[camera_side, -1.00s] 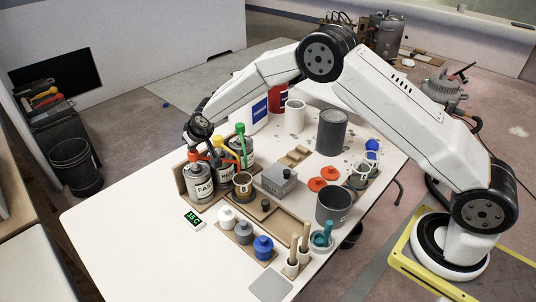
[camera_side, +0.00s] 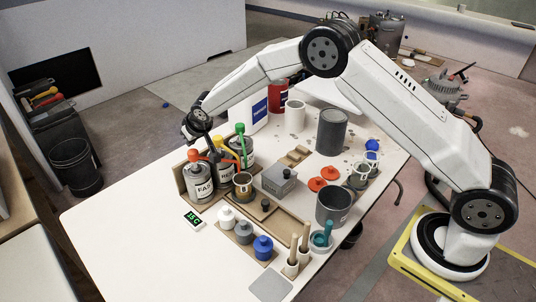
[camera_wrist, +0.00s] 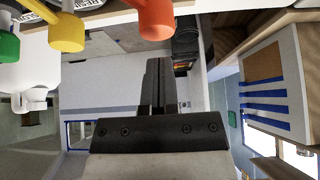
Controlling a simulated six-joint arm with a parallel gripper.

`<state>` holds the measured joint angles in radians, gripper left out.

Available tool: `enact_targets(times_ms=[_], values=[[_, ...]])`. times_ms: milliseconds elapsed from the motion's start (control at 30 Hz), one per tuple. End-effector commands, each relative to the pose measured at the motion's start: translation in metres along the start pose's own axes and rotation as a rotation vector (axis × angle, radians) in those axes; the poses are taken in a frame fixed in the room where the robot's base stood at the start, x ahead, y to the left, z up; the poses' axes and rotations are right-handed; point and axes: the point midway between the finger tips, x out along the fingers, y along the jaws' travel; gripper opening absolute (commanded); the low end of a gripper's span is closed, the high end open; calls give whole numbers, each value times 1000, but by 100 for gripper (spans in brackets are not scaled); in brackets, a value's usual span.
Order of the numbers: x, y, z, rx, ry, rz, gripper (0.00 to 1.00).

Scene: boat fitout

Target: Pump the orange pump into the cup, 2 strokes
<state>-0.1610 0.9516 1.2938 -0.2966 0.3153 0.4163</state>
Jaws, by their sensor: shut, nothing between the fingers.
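The orange pump (camera_side: 194,157) tops the can marked FAST at the left end of the pump row. Its orange head (camera_wrist: 155,18) shows at the top of the wrist view. The cup (camera_side: 243,188), with brown inside, stands in front of the cans, right of the FAST can. My gripper (camera_side: 211,146) is shut and empty, above and close to the orange pump in the side view. In the wrist view my dark fingers (camera_wrist: 158,85) are together and apart from the orange head. Whether they touch the pump elsewhere is hidden.
A yellow pump (camera_side: 220,142) and a green pump (camera_side: 241,130) stand close to the right of the orange one. A grey box (camera_side: 279,181), small jars and a small display (camera_side: 193,219) are in front. The table's left front is clear.

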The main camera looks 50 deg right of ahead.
Motion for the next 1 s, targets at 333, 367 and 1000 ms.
enact_targets(times_ms=[333,367,1000], values=[[4,0,2,-1,0,0,0],[4,0,3,-1,0,0,0],[17,0,12,0,0,0,0]])
